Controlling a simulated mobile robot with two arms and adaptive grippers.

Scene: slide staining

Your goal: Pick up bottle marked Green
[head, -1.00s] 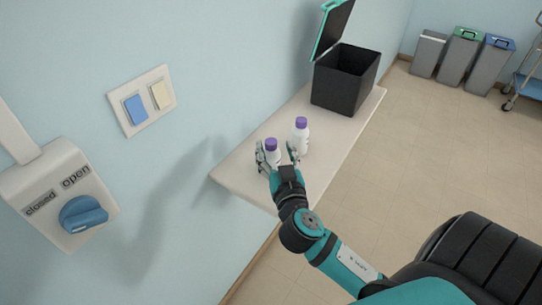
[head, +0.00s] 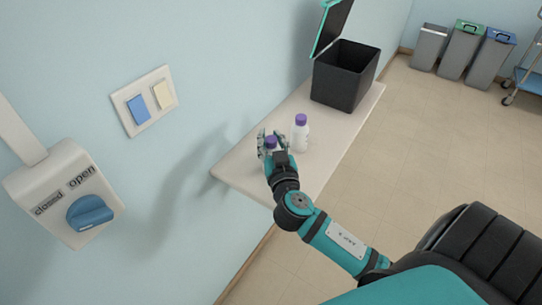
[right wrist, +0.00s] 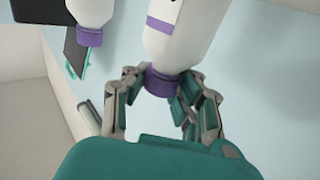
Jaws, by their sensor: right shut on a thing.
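Two white bottles with purple caps stand on the narrow shelf (head: 331,139). My right gripper (head: 272,143) is shut on the nearer bottle (head: 270,144), its fingers on either side near the cap. In the right wrist view this held bottle (right wrist: 178,35) appears cap down between the fingertips, with a purple band and part of a dark-printed label. I cannot read the name on it. The other bottle (head: 300,134) stands close by to the right, apart from the fingers; its cap shows in the right wrist view (right wrist: 90,36). My left gripper is not in view.
A black box (head: 346,77) with an open teal-edged lid stands at the shelf's far end. A switch plate (head: 149,101) and a blue knob (head: 90,214) marked open and closed are on the left wall. Several bins stand far back right. Bare shelf lies before the box.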

